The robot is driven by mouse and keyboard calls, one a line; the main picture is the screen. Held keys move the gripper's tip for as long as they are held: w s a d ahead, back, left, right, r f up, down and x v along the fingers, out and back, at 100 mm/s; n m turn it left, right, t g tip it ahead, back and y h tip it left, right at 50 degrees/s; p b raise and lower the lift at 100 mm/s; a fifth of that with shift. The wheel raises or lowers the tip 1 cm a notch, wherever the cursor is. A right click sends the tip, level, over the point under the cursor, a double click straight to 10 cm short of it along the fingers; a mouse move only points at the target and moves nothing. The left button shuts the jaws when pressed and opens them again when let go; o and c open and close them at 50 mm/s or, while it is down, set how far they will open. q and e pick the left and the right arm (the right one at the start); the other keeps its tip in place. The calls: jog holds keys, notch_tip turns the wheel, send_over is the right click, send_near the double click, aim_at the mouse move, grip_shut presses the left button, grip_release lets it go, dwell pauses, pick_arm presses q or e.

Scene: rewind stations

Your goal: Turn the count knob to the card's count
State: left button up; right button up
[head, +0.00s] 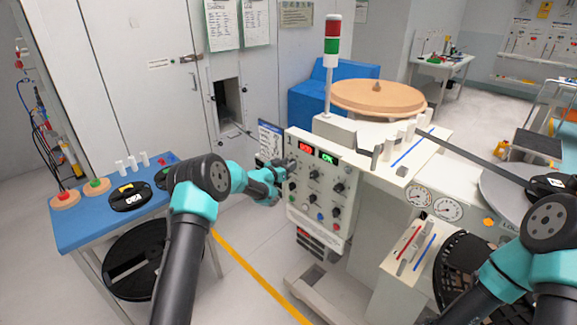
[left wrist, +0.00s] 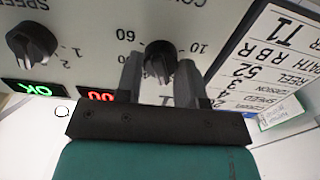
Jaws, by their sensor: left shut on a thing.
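The count knob (left wrist: 160,55) is a black knob on the pale panel, with scale numbers including 10 and 60 around it. My left gripper (left wrist: 160,80) is shut on this knob, one finger on each side; the picture is upside down there. In the head view my left gripper (head: 280,178) is against the left edge of the control panel (head: 320,215) and hides the knob. The card (left wrist: 275,65) beside the panel shows T1, RBR and several numbers; it also shows in the head view (head: 269,140). My right gripper is out of view.
The panel has a red display (head: 305,148), a green OK display (head: 328,157) and several other knobs and buttons. Another black knob (left wrist: 32,42) sits near the count knob. A blue table (head: 100,222) with reels stands left. A signal tower (head: 331,50) rises behind the panel.

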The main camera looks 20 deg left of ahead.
pick_arm(q)
jog(key=shift+n, duration=4.3)
jog(key=o, duration=0.9)
jog(key=shift+a, duration=0.1)
jog(key=shift+s, duration=0.1)
